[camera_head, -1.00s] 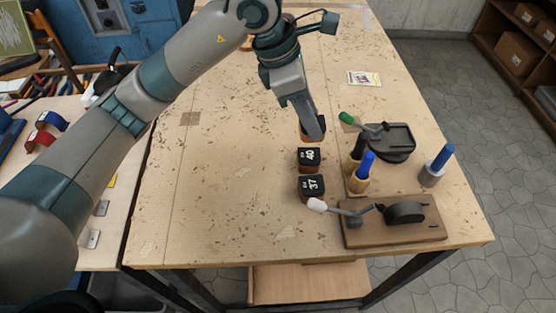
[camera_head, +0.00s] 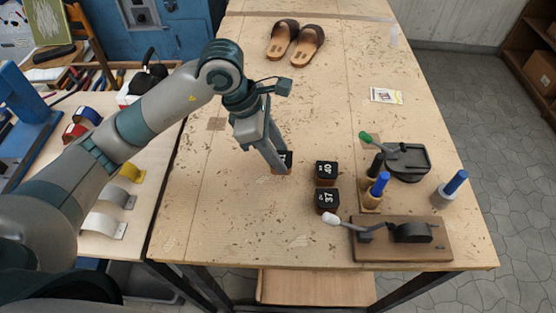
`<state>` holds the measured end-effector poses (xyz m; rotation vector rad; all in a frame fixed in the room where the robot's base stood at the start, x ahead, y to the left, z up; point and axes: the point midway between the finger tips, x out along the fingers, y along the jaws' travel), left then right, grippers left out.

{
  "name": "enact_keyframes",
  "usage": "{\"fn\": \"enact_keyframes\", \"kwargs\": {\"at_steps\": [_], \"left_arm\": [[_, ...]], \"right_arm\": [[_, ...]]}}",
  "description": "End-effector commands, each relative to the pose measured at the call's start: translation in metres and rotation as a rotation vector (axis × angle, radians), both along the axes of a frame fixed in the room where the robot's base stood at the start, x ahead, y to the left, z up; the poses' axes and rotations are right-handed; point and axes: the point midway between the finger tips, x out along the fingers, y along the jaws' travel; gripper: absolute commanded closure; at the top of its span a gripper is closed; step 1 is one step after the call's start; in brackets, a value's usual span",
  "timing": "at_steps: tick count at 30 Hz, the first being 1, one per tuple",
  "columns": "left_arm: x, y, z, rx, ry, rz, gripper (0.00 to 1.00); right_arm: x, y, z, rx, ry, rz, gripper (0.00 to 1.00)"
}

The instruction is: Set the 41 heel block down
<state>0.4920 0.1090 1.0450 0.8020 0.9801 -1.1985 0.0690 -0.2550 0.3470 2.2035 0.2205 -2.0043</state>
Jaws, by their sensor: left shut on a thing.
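The 41 heel block (camera_head: 286,161) is a small block with a black top and a brown lower part. Its number is mostly hidden by my fingers. My left gripper (camera_head: 279,163) is shut on it from above, left of the other two blocks. The block is at or just above the table top; I cannot tell whether it touches. The 40 heel block (camera_head: 326,172) and the 37 heel block (camera_head: 327,200) stand on the wooden table (camera_head: 230,210), one in front of the other. My right gripper is not in view.
Right of the blocks are a blue-handled tool (camera_head: 377,190), a black clamp device (camera_head: 406,160), a lever clamp on a wooden board (camera_head: 402,240) and a grey blue-topped tool (camera_head: 449,190). Sandals (camera_head: 296,42) lie at the back.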

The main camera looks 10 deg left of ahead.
Motion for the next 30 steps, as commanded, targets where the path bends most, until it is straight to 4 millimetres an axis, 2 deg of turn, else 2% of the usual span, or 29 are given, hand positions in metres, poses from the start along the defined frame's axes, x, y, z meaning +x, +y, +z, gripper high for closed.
{"fn": "enact_keyframes", "kwargs": {"at_steps": [6,18,30], "left_arm": [[0.000,0.000,-0.004,0.001,0.002,0.000,0.85],[0.000,0.000,-0.039,0.000,0.002,0.000,0.85],[0.000,0.000,-0.043,0.000,0.000,0.000,0.85]], "right_arm": [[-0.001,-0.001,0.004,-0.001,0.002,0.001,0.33],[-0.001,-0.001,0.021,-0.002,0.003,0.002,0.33],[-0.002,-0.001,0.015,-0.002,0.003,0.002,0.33]]}}
